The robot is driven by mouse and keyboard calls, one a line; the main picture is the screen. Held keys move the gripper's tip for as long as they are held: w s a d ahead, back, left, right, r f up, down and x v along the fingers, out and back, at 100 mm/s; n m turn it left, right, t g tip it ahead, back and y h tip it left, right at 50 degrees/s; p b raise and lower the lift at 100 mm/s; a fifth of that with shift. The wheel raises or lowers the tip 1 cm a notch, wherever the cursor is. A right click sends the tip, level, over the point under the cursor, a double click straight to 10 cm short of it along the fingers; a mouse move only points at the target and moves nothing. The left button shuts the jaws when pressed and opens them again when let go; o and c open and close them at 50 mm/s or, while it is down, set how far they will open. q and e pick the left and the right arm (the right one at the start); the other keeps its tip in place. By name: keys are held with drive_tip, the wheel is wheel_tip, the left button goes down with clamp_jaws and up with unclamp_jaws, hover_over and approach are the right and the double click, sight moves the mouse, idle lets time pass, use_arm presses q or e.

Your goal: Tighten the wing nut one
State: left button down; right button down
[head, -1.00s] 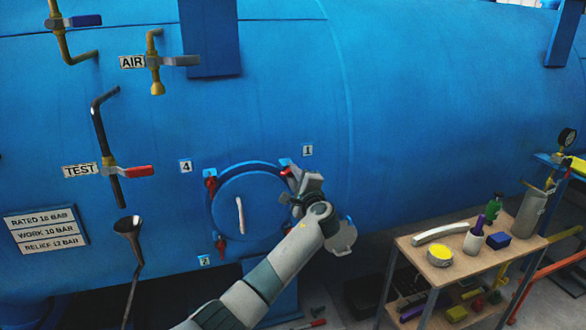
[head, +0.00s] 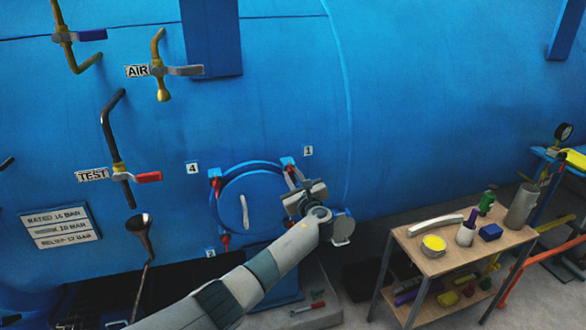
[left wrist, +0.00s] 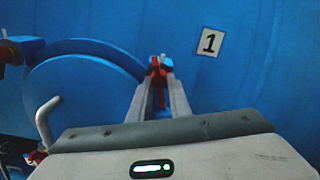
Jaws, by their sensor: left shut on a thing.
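The round blue door (head: 252,205) with a pale curved handle (head: 245,211) sits on the large blue vessel. Wing nut one is red, at the door's upper right edge beside the label 1 (head: 308,151). My left gripper (head: 291,176) reaches it from the lower right and largely hides it in the head view. In the left wrist view, the red wing nut (left wrist: 157,77) shows between the tips of my left gripper (left wrist: 160,86), which is shut on it. The right gripper is not in view.
Other red wing nuts sit near label 4 (head: 192,168) and at the door's lower left (head: 224,239). A wooden cart (head: 440,262) with cups and tools stands at the right. A funnel (head: 140,226) and valve pipes are at the left.

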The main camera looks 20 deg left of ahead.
use_arm(q)
drive_tip(key=m, duration=0.1)
drive_tip(key=m+p, duration=0.1)
drive_tip(key=m, duration=0.1)
drive_tip(key=shift+s+a+f+m+p, duration=0.1)
drive_tip(key=shift+f+m+p, duration=0.1)
drive_tip(key=shift+m+p, duration=0.1)
idle(0.4)
drive_tip(key=c, duration=1.6)
unclamp_jaws()
drive_tip(key=shift+c, duration=0.2)
drive_tip(key=shift+s, duration=0.15)
drive_tip(key=b+v, duration=0.5)
drive_tip(key=v, duration=1.2)
drive_tip(key=shift+d, duration=0.25)
